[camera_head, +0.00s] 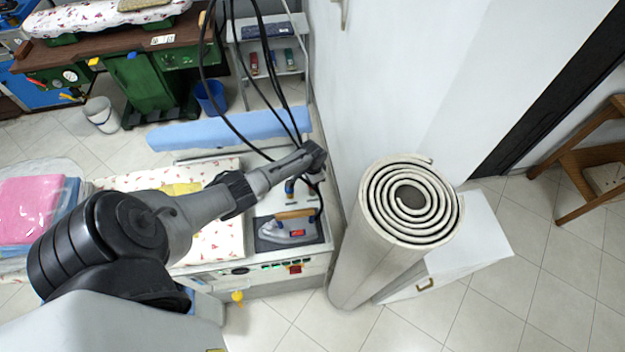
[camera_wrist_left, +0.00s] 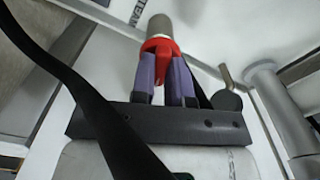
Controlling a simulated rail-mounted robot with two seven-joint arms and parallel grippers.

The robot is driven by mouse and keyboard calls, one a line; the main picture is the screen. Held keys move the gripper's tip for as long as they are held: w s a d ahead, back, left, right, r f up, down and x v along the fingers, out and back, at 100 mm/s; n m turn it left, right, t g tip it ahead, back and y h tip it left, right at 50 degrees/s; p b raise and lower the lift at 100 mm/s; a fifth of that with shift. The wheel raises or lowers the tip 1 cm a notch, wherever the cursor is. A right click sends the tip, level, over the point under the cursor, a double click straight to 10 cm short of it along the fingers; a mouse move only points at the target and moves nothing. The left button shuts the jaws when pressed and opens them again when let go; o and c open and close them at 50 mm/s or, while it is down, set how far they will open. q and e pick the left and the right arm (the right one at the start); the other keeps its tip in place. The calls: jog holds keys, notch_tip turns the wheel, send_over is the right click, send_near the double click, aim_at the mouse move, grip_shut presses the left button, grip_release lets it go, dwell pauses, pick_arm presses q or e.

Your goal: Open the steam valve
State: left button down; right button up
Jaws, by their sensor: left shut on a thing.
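The steam valve shows in the left wrist view as a red handle (camera_wrist_left: 161,48) at the end of a short metal stem (camera_wrist_left: 160,26). My left gripper (camera_wrist_left: 163,68) has its two purple fingers on either side of the red handle and is shut on it. Printed letters, partly cut off, show on the white panel beside the stem. In the head view my left arm reaches over the ironing table towards the wall; its fingers and the valve cannot be made out there. My right gripper is in neither view.
An iron (camera_head: 288,230) rests at the table's right end. Black cables hang around my left wrist, and a dark strap (camera_wrist_left: 85,95) crosses the wrist view. A tall rolled carpet (camera_head: 372,250) stands to the right. A grey pipe (camera_wrist_left: 285,110) runs right of the gripper.

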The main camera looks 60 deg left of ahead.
pick_arm(q)
jog(key=shift+m, duration=1.9)
jog(key=c, duration=1.1)
grip_release()
jog(key=shift+r, duration=0.1)
jog(key=shift+r, duration=0.25)
jog(key=shift+r+p, duration=0.55)
jog(key=shift+r, duration=6)
